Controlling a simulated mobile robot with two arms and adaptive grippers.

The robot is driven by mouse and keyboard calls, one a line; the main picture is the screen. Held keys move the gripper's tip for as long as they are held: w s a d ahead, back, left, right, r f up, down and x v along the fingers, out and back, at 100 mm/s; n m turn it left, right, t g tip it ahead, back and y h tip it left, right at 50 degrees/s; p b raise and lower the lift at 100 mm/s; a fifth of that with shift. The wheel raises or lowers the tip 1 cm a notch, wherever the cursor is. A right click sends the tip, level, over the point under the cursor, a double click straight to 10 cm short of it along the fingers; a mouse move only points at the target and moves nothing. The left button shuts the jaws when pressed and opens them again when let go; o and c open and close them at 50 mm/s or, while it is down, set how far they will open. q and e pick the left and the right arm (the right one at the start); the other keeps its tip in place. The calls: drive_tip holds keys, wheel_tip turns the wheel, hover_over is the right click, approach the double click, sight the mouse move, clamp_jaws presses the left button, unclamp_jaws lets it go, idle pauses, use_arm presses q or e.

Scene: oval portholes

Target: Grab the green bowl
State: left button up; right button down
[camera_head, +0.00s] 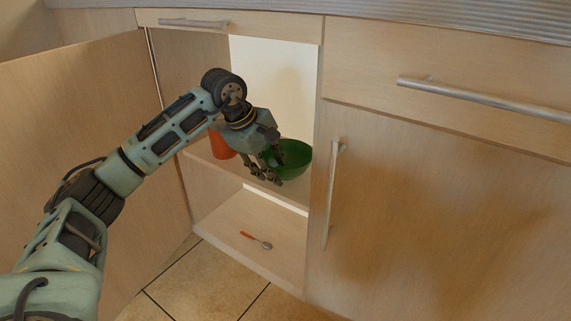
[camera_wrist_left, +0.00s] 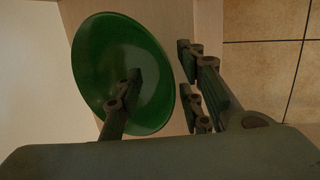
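The green bowl (camera_head: 297,160) sits on the middle shelf of the open cabinet, near the shelf's front edge. In the left wrist view the bowl (camera_wrist_left: 105,55) shows from above, and it looks empty. My left gripper (camera_head: 268,176) is at the bowl's left front side in the head view and hides part of it. In the wrist view the left gripper (camera_wrist_left: 157,88) has one finger over the inside of the bowl and two fingers outside the rim. A gap shows between the fingers and the rim, so the gripper is open. My right gripper is not in view.
An orange-red container (camera_head: 221,146) stands on the same shelf, left of the bowl and partly behind my wrist. A spoon with an orange handle (camera_head: 256,240) lies on the cabinet bottom. The open door (camera_head: 90,120) is at left, and a closed door handle (camera_head: 333,195) is at right.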

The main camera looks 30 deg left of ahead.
use_arm(q)
clamp_jaws()
drive_tip(key=shift+s+r+p, duration=0.1)
drive_tip(key=shift+r+p, duration=0.15)
drive_tip(key=shift+p, duration=0.05)
idle(0.4)
